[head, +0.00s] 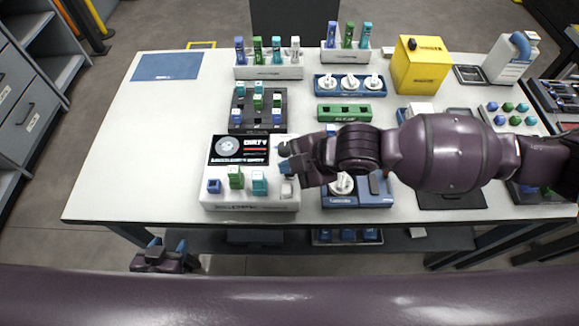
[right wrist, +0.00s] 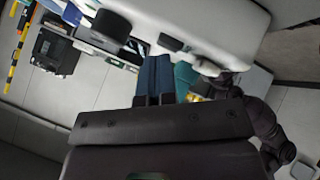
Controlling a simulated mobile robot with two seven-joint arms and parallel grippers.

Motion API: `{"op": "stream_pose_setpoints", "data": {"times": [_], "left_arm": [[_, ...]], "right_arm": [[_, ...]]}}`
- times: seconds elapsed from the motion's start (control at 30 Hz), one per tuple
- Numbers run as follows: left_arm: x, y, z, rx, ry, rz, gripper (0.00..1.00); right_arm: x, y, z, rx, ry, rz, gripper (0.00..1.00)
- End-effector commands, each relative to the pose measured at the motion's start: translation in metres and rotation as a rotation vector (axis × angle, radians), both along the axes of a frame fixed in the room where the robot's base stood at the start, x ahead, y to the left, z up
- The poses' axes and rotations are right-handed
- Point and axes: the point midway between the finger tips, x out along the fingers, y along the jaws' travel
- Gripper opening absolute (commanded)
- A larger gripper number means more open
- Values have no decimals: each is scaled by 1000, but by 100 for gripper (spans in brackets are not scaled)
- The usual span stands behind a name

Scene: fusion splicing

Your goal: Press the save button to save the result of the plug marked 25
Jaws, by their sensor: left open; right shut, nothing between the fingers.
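A white inspection device (head: 250,201) stands at the table's front edge. Its dark screen (head: 238,150) shows a round grey picture, white lettering that seems to read DIRTY, and a red bar. Along its front are a blue block (head: 214,186), a green one (head: 236,178), a teal one (head: 259,184) and a pale grey one (head: 287,190). I cannot read a 25 or tell which is the save button. My right gripper (head: 284,159) is shut and empty above the device's right end; its closed fingers show in the right wrist view (right wrist: 154,78). My left gripper (head: 160,258) is open, low before the table.
A dark rack (head: 258,128) with several colored plugs stands behind the device. White racks (head: 268,72) of upright tools are at the back. A blue tray (head: 350,83) and a yellow box (head: 420,68) stand further right. The table's left side is bare except for a blue mat (head: 166,66).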

Motion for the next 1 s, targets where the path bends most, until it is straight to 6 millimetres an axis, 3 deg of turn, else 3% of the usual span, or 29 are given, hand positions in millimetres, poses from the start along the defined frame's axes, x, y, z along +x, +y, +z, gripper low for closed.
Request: {"op": "stream_pose_setpoints", "data": {"times": [0.6, 1.0], "left_arm": [[6, 0, 20, 0, -25, 0, 52], [6, 0, 21, 0, -25, 0, 52]], "right_arm": [[0, 0, 18, -1, -2, 0, 0], [0, 0, 19, -1, 1, 1, 0]]}}
